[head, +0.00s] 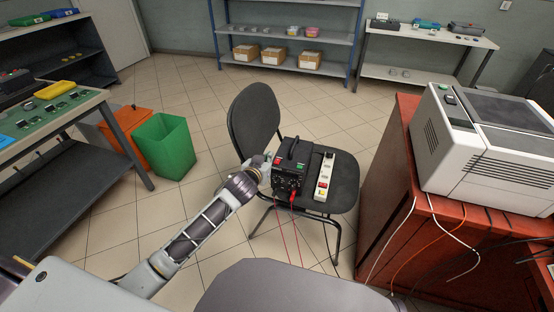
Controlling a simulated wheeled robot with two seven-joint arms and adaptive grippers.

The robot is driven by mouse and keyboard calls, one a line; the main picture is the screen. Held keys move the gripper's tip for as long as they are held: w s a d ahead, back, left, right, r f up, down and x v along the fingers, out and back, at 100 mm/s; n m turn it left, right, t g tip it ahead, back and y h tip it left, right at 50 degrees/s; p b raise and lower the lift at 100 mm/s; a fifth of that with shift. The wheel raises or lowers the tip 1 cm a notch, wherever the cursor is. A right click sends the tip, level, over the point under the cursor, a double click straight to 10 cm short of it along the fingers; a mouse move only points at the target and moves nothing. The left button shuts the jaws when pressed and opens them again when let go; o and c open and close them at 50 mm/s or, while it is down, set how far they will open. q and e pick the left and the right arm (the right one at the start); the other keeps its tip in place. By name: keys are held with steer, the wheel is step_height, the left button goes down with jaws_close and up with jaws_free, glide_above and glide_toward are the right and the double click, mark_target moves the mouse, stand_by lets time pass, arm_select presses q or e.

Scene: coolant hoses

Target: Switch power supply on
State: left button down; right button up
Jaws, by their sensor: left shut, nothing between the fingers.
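The power supply (291,158) is a black box with a top handle, standing on the seat of a dark chair. Its front carries dark knobs or sockets, too small to read, and a red plug with thin red leads hanging down. My left gripper (266,164) is at the left side of the power supply, close to its front left edge. It is shut with nothing in it; I cannot tell whether it touches the case. The power supply's switch cannot be made out. My right gripper is not in view.
A white power strip (325,170) with a red switch lies on the chair (346,190), right of the power supply. A red cabinet (386,170) bearing a grey-white machine (455,140) stands right. A green bin (165,147) stands left. Tiled floor is open behind the chair.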

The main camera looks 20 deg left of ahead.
arm_select(q)
steer(key=shift+w, duration=0.1)
steer(key=b, duration=0.3)
glide_above(277, 161)
steer(key=s, duration=0.2)
steer(key=shift+f, duration=1.8)
step_height(277, 161, down, 2)
steer(key=shift+s+f+b, duration=0.2)
steer(key=shift+f+b, duration=0.25)
steer(key=shift+f, duration=0.55)
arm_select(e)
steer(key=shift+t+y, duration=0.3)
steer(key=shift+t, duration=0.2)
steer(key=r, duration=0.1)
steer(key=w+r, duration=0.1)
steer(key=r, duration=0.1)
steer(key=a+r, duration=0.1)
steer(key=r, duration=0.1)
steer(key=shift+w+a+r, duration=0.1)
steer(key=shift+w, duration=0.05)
arm_select(q)
steer(key=shift+f, duration=0.1)
